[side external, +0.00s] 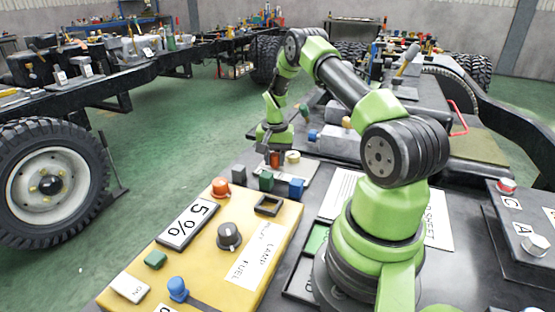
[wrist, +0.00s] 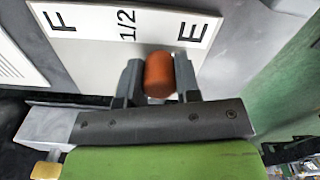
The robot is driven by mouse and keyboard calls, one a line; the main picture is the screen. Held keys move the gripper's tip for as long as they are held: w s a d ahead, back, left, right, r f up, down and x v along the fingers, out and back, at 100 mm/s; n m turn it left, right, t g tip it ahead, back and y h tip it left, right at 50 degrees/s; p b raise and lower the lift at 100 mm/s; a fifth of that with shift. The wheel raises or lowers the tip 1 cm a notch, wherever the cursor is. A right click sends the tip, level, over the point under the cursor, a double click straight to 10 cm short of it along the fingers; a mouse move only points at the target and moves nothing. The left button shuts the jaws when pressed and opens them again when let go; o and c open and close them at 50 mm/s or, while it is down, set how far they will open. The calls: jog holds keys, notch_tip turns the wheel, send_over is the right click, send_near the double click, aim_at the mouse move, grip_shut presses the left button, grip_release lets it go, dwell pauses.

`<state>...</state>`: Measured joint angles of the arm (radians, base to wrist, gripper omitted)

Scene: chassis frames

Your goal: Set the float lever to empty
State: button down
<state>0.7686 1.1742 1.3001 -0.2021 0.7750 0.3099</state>
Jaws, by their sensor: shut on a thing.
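The float lever shows as an orange-red knob (wrist: 159,75) in the wrist view. My gripper (wrist: 160,80) is shut on it, with one dark finger on each side. Its shaft is hidden. A white label plate (wrist: 95,25) beyond it reads F, 1/2 and E. The knob lies across from the stretch between 1/2 and E, apart from the letters in the picture. In the side external view my gripper (side external: 275,158) points down at the far end of the bench, with the orange-red knob small and partly hidden between its fingers.
A yellow panel (side external: 200,255) in front carries a 5% plate (side external: 188,224), an orange knob (side external: 221,188), a black dial (side external: 229,236) and coloured buttons. Small green (side external: 266,181) and blue (side external: 296,188) blocks stand close to my gripper. A wheeled chassis stands at left across green floor.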

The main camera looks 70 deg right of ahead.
aim_at(274, 153)
jog(key=shift+w+m, duration=0.2)
jog(key=shift+m, duration=0.1)
jog(key=c, duration=0.8)
grip_release()
jog(key=shift+r, duration=0.1)
notch_tip(274, 153, up, 10)
jog(key=shift+f, duration=0.2)
jog(key=shift+r, duration=0.1)
